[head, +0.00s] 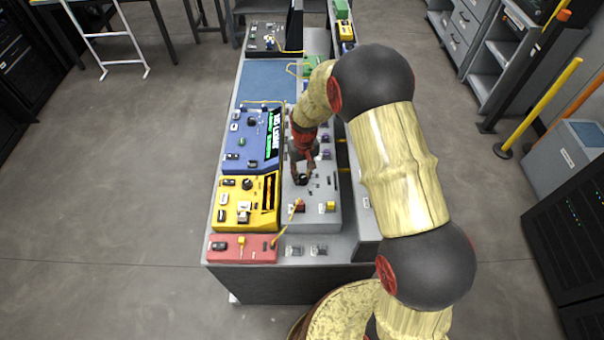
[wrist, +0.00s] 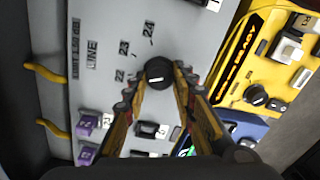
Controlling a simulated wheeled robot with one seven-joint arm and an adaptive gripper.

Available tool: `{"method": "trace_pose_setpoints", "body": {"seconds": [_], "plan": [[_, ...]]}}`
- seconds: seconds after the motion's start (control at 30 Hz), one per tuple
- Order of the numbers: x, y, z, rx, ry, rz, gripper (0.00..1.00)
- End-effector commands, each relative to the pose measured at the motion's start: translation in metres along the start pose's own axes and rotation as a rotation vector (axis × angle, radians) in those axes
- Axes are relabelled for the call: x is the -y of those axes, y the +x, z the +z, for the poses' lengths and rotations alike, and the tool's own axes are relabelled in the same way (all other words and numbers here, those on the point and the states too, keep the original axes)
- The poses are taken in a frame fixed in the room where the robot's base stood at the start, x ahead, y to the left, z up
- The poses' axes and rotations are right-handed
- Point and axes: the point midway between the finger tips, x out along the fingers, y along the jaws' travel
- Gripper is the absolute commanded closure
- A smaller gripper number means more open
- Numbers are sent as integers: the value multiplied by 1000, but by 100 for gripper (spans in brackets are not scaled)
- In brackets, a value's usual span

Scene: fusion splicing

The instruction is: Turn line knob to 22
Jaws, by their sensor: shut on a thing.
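The line knob (wrist: 159,73) is a round black knob on a grey panel (wrist: 112,20), with a short white mark on its face. The labels LINE, 22, 23 and 24 are printed beside it; the mark lies roughly level with the 22 label (wrist: 119,76), but I cannot tell its exact setting. My gripper (wrist: 160,88) is shut on the knob, one finger on each side. In the head view my gripper (head: 303,168) reaches down to the grey panel, and the knob (head: 300,180) shows dark below its fingers.
A yellow device (head: 230,213) and a blue device (head: 239,155) with a green display stand left of the grey panel. A red box (head: 230,255) is at the front left. Purple connectors (wrist: 88,120) and yellow handles (wrist: 45,72) are near the knob.

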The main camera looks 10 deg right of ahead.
Motion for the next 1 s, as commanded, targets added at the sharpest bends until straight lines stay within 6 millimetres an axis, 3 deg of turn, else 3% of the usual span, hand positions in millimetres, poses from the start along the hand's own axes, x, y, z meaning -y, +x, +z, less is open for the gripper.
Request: {"method": "trace_pose_setpoints", "body": {"seconds": [0.3,0.77,0.8,1.0], "plan": [[0,0,1,-2,110,0,99],[0,0,1,-3,125,0,99],[0,0,1,-3,125,0,73],[0,0,0,-3,125,0,62]]}}
